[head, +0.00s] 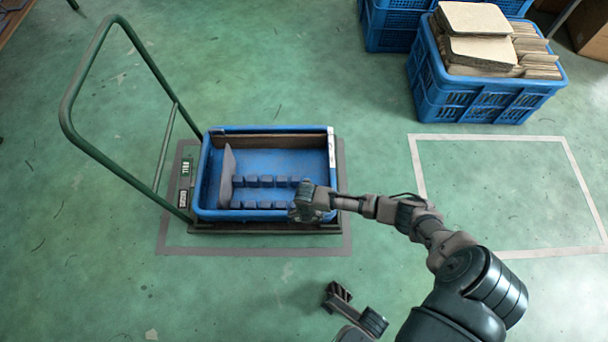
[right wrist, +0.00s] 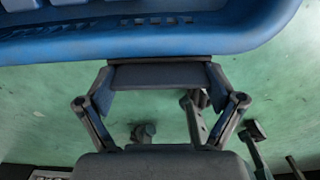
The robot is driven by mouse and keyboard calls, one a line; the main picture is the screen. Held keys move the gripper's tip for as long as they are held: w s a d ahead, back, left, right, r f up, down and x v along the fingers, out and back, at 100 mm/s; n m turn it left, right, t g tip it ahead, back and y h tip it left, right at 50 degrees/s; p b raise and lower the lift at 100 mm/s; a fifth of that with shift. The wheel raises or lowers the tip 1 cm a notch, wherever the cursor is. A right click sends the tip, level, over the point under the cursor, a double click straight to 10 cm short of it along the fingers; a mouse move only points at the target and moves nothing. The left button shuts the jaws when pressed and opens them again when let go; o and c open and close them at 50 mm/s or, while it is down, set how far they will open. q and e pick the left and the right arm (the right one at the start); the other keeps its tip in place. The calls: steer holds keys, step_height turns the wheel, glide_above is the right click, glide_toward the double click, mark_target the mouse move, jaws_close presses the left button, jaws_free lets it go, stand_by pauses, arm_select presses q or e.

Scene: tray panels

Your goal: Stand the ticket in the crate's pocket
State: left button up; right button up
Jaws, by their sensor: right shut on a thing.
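The blue crate (head: 262,130) sits on a green trolley, and its rim (right wrist: 120,45) crosses the top of the right wrist view. My right gripper (head: 308,204) is at the crate's near right corner. In the right wrist view it (right wrist: 160,80) is shut on a dark flat piece, which I take as the ticket (right wrist: 158,76). The piece's far edge meets a darker strip just below the rim; I cannot tell whether that strip is the pocket. My left gripper (head: 338,296) is low over the floor, apart from the crate; its finger opening is unclear.
Inside the crate a grey panel (head: 227,178) stands at the left, beside rows of dark blocks (head: 265,181). The trolley's handle (head: 95,150) rises at the left. Stacked blue crates (head: 480,100) with brown panels stand at the back right. A white-outlined floor area (head: 505,190) is empty.

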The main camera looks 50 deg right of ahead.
steer(key=o, duration=0.6)
step_height(320, 180, up, 12)
stand_by(0.5)
steer(key=shift+f, duration=0.1)
stand_by(0.4)
